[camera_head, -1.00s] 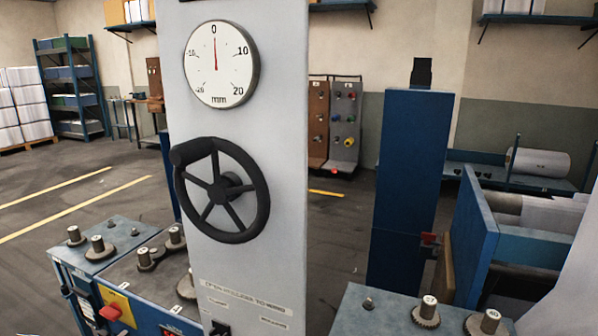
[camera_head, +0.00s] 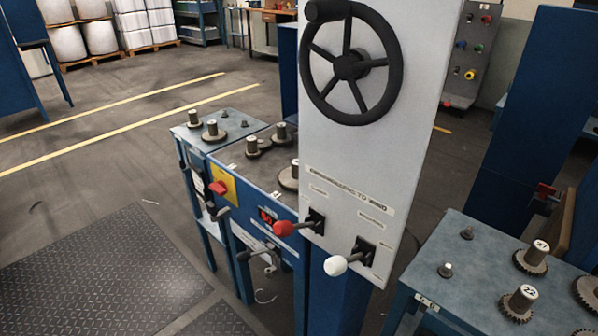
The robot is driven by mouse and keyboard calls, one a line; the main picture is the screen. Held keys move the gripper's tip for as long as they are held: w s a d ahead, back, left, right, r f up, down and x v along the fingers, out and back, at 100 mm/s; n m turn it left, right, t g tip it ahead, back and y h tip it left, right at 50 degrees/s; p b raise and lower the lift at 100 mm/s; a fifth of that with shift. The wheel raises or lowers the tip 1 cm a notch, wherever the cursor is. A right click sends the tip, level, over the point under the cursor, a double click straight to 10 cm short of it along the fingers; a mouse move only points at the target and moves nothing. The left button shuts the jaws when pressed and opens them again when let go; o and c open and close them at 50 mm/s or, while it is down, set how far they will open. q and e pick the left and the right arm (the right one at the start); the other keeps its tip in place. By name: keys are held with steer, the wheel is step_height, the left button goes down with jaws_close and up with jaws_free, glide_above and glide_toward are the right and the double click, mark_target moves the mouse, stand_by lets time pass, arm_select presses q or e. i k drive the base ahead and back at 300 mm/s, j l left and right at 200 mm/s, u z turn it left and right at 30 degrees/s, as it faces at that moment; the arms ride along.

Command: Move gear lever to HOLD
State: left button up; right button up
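A light grey column (camera_head: 375,140) stands in the middle with two levers low on its front face. One lever has a red knob (camera_head: 283,229) on a dark slotted plate, and its knob points left. The other has a white knob (camera_head: 335,265), lower and to the right, also pointing left. Small labels (camera_head: 350,195) sit above them; their wording is too small to read, so I cannot tell which lever is the gear lever or where HOLD is. Neither of my grippers is in view.
A black handwheel (camera_head: 349,65) juts from the column above the levers. A blue gear bench (camera_head: 240,125) with dark levers and a red button (camera_head: 217,187) stands at left. A gear table (camera_head: 460,290) stands at right. The floor at left is clear, with a dark ribbed mat (camera_head: 110,270).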

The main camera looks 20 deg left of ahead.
mark_target(243, 257)
steer(key=u, duration=1.1)
steer(key=i+j+z, duration=0.15)
steer(key=z, duration=0.35)
steer(key=i+j+z, duration=0.1)
steer(key=j+z, duration=0.35)
steer(key=i+j+z, duration=0.1)
steer(key=j, duration=0.45)
steer(key=i+j+z, duration=0.1)
steer(key=j, duration=0.5)
steer(key=i+j+z, duration=0.1)
steer(key=j, duration=0.5)
steer(key=i+j+z, duration=0.1)
steer(key=j, duration=0.45)
steer(key=i, duration=0.05)
